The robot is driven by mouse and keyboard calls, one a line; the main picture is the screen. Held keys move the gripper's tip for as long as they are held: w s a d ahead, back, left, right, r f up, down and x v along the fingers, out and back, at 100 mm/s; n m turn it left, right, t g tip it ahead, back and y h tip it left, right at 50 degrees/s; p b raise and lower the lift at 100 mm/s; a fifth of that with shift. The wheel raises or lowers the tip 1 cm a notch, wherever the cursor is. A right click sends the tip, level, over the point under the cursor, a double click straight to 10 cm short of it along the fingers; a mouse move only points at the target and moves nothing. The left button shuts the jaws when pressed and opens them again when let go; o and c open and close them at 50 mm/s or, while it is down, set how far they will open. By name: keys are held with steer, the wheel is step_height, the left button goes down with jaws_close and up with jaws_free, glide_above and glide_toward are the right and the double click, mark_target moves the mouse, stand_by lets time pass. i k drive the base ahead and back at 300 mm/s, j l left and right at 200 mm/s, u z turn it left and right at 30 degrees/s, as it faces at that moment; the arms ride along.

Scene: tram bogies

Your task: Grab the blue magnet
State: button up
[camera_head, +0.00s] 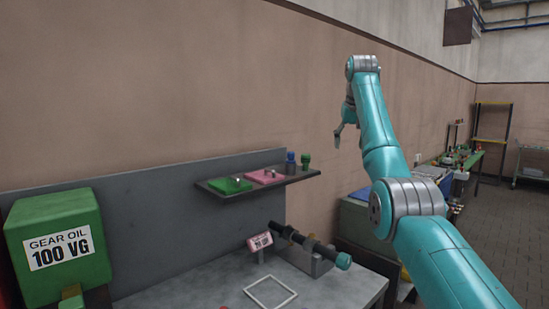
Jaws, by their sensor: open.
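A small blue upright piece (291,164), which may be the blue magnet, stands near the right end of a dark wall shelf (262,186). A similar green piece (306,162) stands close to its right. My gripper (338,140) is raised in front of the wall, to the right of the blue piece and a little higher in the picture. It is open and appears empty, with its fingers pointing down. It looks apart from the shelf; how far apart in depth I cannot tell.
A green and a pink block (266,177) lie on the shelf's left part. Below, a grey bench holds a dark cylindrical tool (310,244) on a stand, a small sign (260,242), a white square frame (270,291) and a green gear oil container (58,245).

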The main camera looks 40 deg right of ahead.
mark_target(291, 156)
steer(key=i, duration=1)
steer(key=j+u, duration=0.05)
steer(key=j, duration=0.05)
